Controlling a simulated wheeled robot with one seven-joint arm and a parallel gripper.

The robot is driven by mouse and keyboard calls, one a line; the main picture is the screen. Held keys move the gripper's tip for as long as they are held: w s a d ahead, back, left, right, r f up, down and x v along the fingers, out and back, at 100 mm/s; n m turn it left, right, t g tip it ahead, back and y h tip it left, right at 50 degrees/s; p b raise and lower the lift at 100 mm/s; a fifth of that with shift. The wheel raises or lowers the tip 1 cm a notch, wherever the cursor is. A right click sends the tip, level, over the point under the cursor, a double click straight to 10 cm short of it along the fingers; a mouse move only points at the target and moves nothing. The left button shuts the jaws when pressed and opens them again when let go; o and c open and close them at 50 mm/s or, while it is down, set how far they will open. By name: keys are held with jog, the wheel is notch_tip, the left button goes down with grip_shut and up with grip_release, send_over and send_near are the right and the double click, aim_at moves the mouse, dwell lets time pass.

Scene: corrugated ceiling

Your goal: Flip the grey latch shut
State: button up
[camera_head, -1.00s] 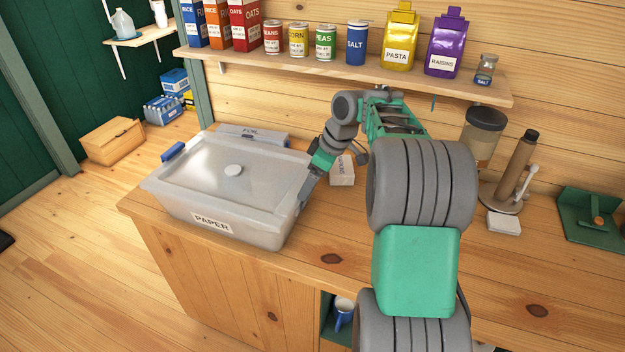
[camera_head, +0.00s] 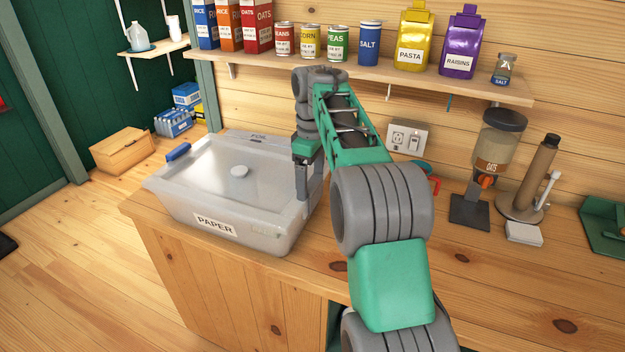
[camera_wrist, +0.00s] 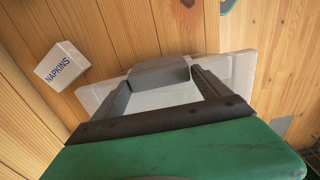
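The translucent bin (camera_head: 255,237) labelled PAPER stands on the counter with its lid (camera_head: 215,175) on. A blue latch (camera_head: 178,151) sticks up at its left end. My gripper (camera_head: 303,192) points down at the bin's right end. In the wrist view, a grey block that looks like the grey latch (camera_wrist: 158,74) juts out from the pale bin edge (camera_wrist: 243,75). It lies between the fingertips of my gripper (camera_wrist: 162,84), which are spread apart at its two sides. I cannot tell whether they touch it. In the head view my gripper hides this latch.
A napkins box (camera_wrist: 62,66) lies on the counter near the gripper. A FOIL box (camera_head: 258,140) stands behind the bin. A shelf (camera_head: 440,84) with cans and bags runs above. An oats dispenser (camera_head: 499,145) stands right; the front counter is clear.

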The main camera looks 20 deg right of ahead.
aim_at(312, 182)
jog(key=shift+o, duration=1.2)
notch_tip(312, 182, up, 8)
jog(key=p, duration=0.6)
jog(key=shift+p, duration=0.4)
jog(key=shift+f, duration=0.1)
jog(key=shift+d, duration=0.1)
